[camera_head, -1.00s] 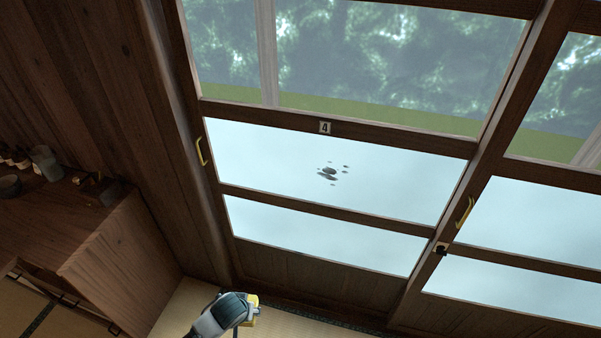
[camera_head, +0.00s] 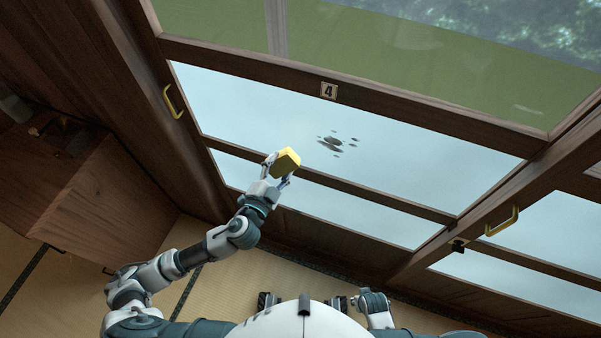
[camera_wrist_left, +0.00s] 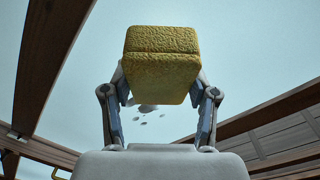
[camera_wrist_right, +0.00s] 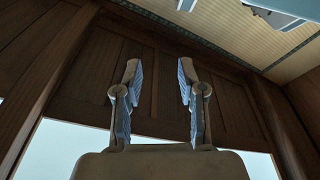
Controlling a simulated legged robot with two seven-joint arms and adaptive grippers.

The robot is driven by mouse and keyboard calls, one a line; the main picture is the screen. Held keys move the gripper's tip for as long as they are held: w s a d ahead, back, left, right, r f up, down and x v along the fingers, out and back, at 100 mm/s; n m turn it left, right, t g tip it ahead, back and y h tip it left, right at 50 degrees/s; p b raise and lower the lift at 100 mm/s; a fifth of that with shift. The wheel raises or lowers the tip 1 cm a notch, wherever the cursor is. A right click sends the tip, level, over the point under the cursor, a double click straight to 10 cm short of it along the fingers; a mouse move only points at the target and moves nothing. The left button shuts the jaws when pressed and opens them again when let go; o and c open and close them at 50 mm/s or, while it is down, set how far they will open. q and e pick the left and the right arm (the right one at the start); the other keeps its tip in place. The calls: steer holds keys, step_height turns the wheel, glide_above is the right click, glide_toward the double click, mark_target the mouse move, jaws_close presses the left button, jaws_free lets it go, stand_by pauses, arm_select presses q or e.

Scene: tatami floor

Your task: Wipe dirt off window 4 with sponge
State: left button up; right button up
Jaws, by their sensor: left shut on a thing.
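Window 4 is a wooden sliding panel with frosted panes (camera_head: 420,165) and a "4" plate (camera_head: 328,90) on its upper rail. Dark dirt spots (camera_head: 332,144) lie near the middle of the upper frosted pane. They also show in the left wrist view (camera_wrist_left: 147,108), partly hidden by the sponge. My left gripper (camera_head: 280,168) is shut on the yellow sponge (camera_head: 287,160), to the left of and below the dirt in the head view. The sponge fills the upper middle of the left wrist view (camera_wrist_left: 161,65). My right gripper (camera_wrist_right: 157,85) is open and empty, its fingers apart.
A yellow handle (camera_head: 172,101) is on the window's left edge. Another handle (camera_head: 502,221) and a dark latch (camera_head: 458,245) are to the right. A wooden cabinet (camera_head: 100,190) stands at the left. Tatami floor (camera_head: 225,285) is clear below.

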mark_target(319, 142)
arm_select(q)
steer(key=s+d+r+m+h, duration=0.4)
steer(key=s+d+h, duration=0.1)
steer(key=d+h, duration=0.1)
steer(key=w, duration=0.2)
steer(key=w+d, duration=0.1)
steer(key=w, duration=0.2)
steer(key=shift+w+d+b, duration=0.1)
steer(key=shift+w+b, duration=0.15)
steer(key=shift+b, duration=0.05)
steer(key=shift+w+d, duration=0.1)
steer(key=shift+w, duration=0.1)
steer(key=shift+d, duration=0.4)
arm_select(e)
steer(key=shift+w+d+r, duration=0.15)
steer(key=shift+w+r, duration=0.05)
steer(key=shift+r, duration=0.35)
steer(key=shift+w+d+r, duration=0.1)
steer(key=shift+w+r, duration=0.1)
steer(key=shift+r, duration=0.35)
arm_select(q)
steer(key=shift+w+a, duration=0.2)
steer(key=shift+a, duration=0.05)
arm_select(e)
steer(key=shift+a, duration=0.15)
arm_select(q)
steer(key=shift+w+d, duration=0.3)
steer(key=shift+w, duration=0.1)
arm_select(e)
steer(key=shift+f, duration=0.1)
